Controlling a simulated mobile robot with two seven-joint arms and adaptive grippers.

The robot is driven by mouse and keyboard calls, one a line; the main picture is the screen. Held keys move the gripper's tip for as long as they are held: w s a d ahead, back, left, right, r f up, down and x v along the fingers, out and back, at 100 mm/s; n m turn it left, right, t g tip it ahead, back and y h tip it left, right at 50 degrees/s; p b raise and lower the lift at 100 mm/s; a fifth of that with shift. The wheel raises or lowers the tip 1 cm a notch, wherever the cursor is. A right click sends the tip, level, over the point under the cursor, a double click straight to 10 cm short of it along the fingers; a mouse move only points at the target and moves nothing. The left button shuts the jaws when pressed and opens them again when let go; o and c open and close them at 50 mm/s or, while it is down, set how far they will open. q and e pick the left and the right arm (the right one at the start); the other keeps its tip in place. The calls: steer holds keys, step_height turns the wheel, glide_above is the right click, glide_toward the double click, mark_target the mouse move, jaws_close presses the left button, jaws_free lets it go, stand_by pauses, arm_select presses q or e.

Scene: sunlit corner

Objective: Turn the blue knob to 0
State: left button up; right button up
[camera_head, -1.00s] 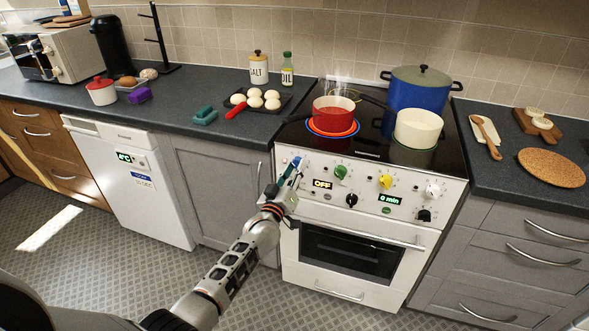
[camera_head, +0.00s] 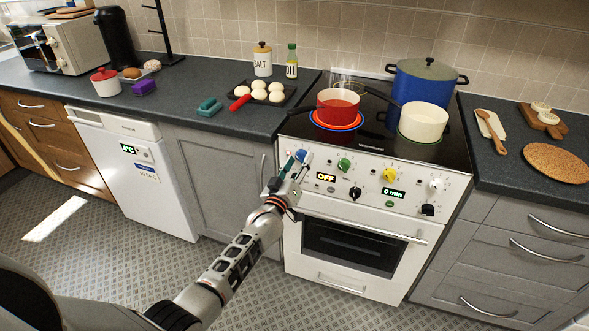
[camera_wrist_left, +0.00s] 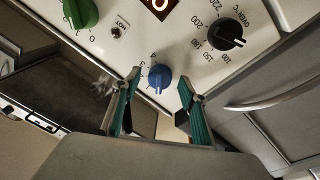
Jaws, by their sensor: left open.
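The blue knob (camera_wrist_left: 158,78) is on the white stove panel, with small numbers around it. In the left wrist view it shows between and beyond the two teal fingertips of my left gripper (camera_wrist_left: 156,92), which is open. The fingers stand on either side of the knob's line; I cannot tell whether they touch it. In the head view the blue knob (camera_head: 301,156) shows at the panel's left end, partly hidden by my left gripper (camera_head: 291,168). My right gripper is not in view.
Beside it are a green knob (camera_head: 344,165), a yellow knob (camera_head: 389,174), a white knob (camera_head: 435,185) and a black oven knob (camera_head: 355,193). A red pot (camera_head: 338,104) stands on a glowing left burner. The oven handle (camera_head: 365,231) runs below the panel.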

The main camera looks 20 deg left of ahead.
arm_select(q)
steer(key=s+f, duration=0.1)
steer(key=s, duration=1)
steer(key=shift+s+a+f, duration=0.2)
steer(key=shift+s+a, duration=0.1)
steer(key=shift+s, duration=0.1)
steer(key=s+d+f+m+g, duration=0.1)
steer(key=s+f+m+g, duration=0.2)
steer(key=s+f, duration=0.3)
steer(key=s+d+f+m+g+h, duration=0.1)
steer(key=s+f+m+g, duration=0.2)
steer(key=s, duration=1.2)
steer(key=s+d+f+m+g, duration=0.1)
steer(key=s+f+m+g, duration=0.1)
steer(key=s+f, duration=0.7)
steer(key=shift+s+f+m+g+h, duration=0.15)
steer(key=shift+s+m+g+h, duration=0.2)
steer(key=shift+s+m, duration=0.45)
steer(key=shift+w+d, duration=0.1)
steer(key=shift+w, duration=0.1)
steer(key=shift+c, duration=0.2)
